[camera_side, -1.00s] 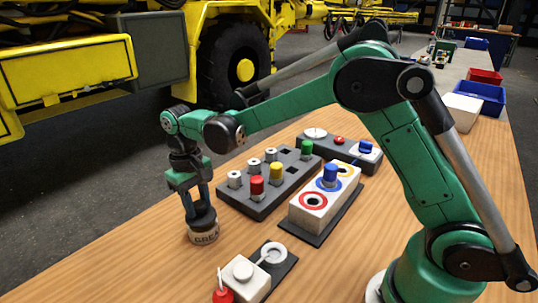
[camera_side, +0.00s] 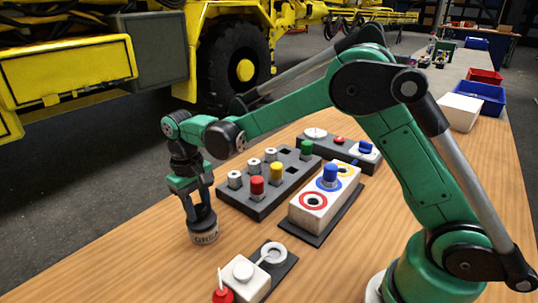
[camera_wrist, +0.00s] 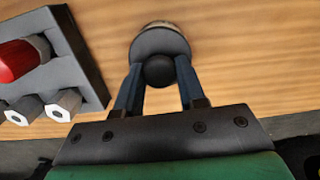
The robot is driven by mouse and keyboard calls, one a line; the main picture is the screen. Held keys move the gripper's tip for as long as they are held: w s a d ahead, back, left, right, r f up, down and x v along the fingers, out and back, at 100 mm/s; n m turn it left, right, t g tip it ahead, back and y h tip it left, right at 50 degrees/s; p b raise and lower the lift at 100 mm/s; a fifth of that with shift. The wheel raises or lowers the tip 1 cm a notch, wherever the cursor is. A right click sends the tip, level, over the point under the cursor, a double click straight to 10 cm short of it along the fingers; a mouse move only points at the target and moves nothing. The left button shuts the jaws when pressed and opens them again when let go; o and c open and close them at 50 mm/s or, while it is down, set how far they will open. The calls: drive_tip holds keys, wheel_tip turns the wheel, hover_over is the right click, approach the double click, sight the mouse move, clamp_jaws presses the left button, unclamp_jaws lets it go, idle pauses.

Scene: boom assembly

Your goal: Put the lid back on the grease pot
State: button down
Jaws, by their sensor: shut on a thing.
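My gripper (camera_side: 198,207) is above the pot, shut on the lid's knob. In the wrist view the lid (camera_wrist: 158,42) covers most of the pot, with a thin pale edge of the pot (camera_wrist: 160,25) showing beyond it. The black round knob (camera_wrist: 158,71) is between my two fingertips.
A grey block with several coloured and metal plugs (camera_side: 258,206) stands right of the pot. A small white block on a dark plate (camera_side: 243,270) is nearby at the front. Bare table lies left of the pot.

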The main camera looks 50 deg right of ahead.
drive_tip(key=shift+f, duration=0.4)
idle(0.8)
drive_tip(key=shift+c, duration=2.1)
unclamp_jaws()
drive_tip(key=shift+r, duration=3.5)
